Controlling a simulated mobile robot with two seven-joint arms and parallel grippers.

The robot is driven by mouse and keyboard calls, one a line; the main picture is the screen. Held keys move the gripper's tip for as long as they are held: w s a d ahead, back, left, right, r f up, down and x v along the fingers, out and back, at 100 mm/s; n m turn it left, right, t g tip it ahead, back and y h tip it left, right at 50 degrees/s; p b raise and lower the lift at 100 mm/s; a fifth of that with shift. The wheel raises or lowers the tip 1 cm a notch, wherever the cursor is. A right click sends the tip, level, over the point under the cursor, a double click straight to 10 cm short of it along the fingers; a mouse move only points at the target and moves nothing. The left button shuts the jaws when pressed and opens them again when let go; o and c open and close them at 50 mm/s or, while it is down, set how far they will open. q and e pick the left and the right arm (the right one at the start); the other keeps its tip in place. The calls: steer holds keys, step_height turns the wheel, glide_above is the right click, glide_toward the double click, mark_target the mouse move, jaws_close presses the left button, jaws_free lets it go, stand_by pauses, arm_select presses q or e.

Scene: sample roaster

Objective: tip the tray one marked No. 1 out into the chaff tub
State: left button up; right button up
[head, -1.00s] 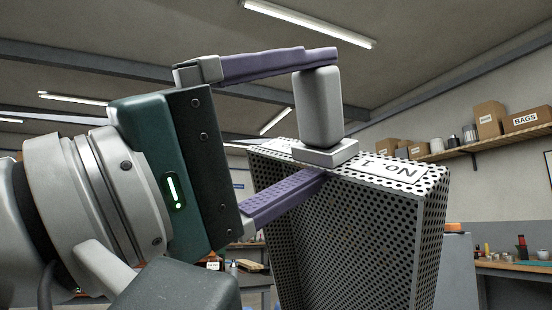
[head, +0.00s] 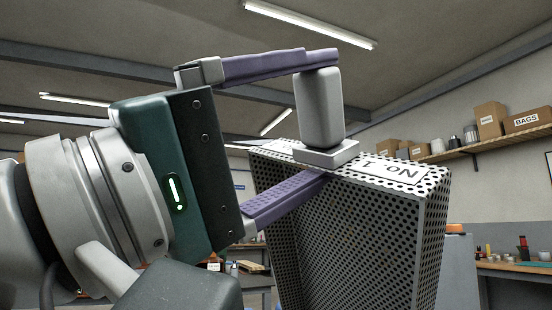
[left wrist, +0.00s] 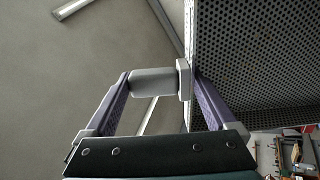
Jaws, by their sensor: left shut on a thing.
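The tray marked No. 1 (head: 350,230) is a grey perforated metal tray in the middle of the head view. It is tipped up steeply, with its label upside down on the top wall and its open side showing. My left gripper (head: 322,115) is shut on the tray's grey handle, one purple finger above and one below. In the left wrist view the gripper (left wrist: 160,88) spans the handle, and the tray (left wrist: 265,60) fills the right. The chaff tub and my right gripper are not in view.
A wall shelf (head: 470,147) with boxes and tins runs along the right. Below it a bench (head: 520,268) carries bottles and small items. A grey cabinet (head: 455,275) stands behind the tray. Open air surrounds the tray at the top.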

mark_target(297, 87)
arm_select(q)
steer(key=shift+r, duration=0.2)
step_height(297, 87, up, 3)
steer(key=p, duration=0.3)
steer(key=shift+f, duration=0.1)
